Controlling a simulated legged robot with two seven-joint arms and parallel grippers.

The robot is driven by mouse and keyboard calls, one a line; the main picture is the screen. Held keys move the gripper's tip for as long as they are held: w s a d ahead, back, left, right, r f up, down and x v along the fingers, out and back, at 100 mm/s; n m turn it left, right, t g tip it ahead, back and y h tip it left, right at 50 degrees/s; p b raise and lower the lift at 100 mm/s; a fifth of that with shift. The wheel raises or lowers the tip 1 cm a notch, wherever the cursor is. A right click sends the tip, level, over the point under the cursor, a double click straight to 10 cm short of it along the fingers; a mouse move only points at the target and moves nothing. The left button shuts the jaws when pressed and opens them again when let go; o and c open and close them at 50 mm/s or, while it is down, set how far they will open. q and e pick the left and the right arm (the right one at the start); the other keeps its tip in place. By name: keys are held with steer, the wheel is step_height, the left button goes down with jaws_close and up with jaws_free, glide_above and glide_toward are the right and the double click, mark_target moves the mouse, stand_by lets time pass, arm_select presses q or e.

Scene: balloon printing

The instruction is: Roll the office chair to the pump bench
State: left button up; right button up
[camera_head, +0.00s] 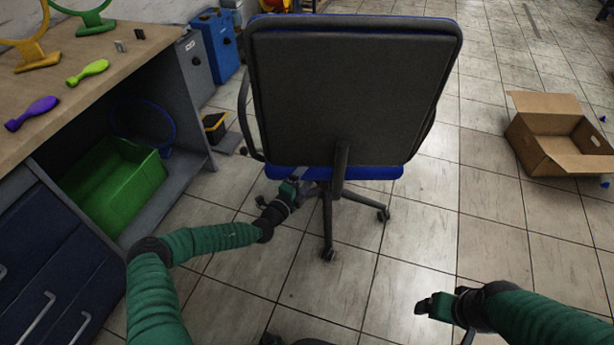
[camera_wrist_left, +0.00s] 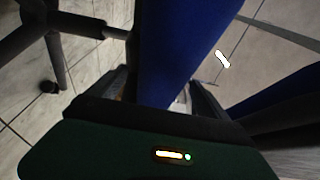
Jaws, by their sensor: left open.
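The office chair (camera_head: 350,95) stands in the middle of the head view with its dark backrest towards me and its blue seat (camera_head: 375,172) below. My left gripper (camera_head: 291,188) is open, low at the left side of the seat. In the left wrist view, a blue chair part (camera_wrist_left: 190,45) lies between the fingers of the left gripper (camera_wrist_left: 160,92); contact is unclear. My right gripper (camera_head: 428,306) is over bare floor at lower right, apart from the chair; its jaw opening is unclear. A wooden-topped bench (camera_head: 120,45) stands at left; I cannot tell whether it is the pump bench.
The bench holds a purple balloon-like item (camera_head: 32,113), a green one (camera_head: 88,72) and ring stands. A green crate (camera_head: 115,190) sits under it. An open cardboard box (camera_head: 560,135) lies at right. Tiled floor around the chair is mostly clear.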

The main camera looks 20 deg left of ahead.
arm_select(q)
steer(key=shift+s, duration=0.1)
jaws_close()
stand_by(0.4)
